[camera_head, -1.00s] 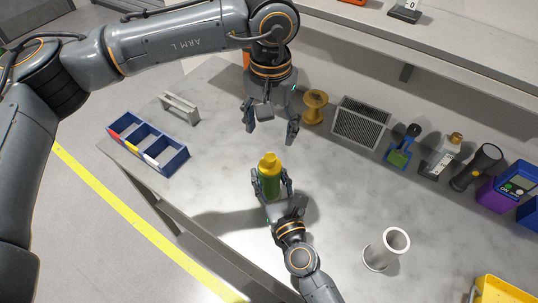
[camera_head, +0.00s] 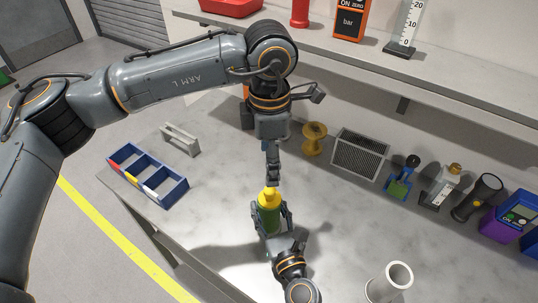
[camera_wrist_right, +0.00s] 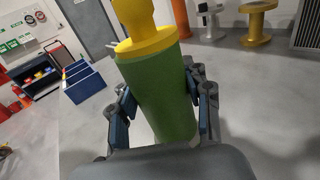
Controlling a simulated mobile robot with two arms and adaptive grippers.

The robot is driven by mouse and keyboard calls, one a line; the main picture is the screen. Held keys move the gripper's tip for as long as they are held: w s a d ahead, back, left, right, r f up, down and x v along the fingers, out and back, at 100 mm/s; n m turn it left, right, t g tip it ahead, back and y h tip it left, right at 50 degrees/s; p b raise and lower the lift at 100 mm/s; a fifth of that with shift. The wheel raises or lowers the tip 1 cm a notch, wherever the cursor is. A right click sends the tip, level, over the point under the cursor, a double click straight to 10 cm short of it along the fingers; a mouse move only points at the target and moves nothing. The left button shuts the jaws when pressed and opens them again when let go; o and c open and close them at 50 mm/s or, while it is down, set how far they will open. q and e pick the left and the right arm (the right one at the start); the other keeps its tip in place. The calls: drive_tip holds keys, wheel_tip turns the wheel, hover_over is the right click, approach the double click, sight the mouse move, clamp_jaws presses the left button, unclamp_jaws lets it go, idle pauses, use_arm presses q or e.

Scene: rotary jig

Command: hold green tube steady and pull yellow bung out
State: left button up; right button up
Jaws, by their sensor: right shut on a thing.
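The green tube (camera_head: 269,218) stands upright above the bench with the yellow bung (camera_head: 269,196) in its top. In the right wrist view the green tube (camera_wrist_right: 160,90) fills the middle, with the wide rim of the yellow bung (camera_wrist_right: 150,42) on it. My right gripper (camera_head: 269,222) is shut on the green tube, one finger on each side. My left gripper (camera_head: 272,178) points down right above the bung. Its fingers are seen edge-on, so their gap is hidden. I cannot tell whether they touch the bung.
A blue divided bin (camera_head: 148,175) and a grey handle-shaped bracket (camera_head: 180,138) are at the left. A yellow spool (camera_head: 314,138), a mesh-fronted box (camera_head: 360,153) and a flashlight (camera_head: 477,197) line the back. A white hollow cylinder (camera_head: 390,283) stands at the front right. The bench between is mostly clear.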

sight(269, 191)
use_arm(q)
wheel_tip(269, 191, down, 12)
drive_tip(key=n, duration=1.3)
drive_tip(key=shift+r, duration=0.25)
drive_tip(key=c, duration=1.4)
drive_tip(key=shift+r, duration=3.75)
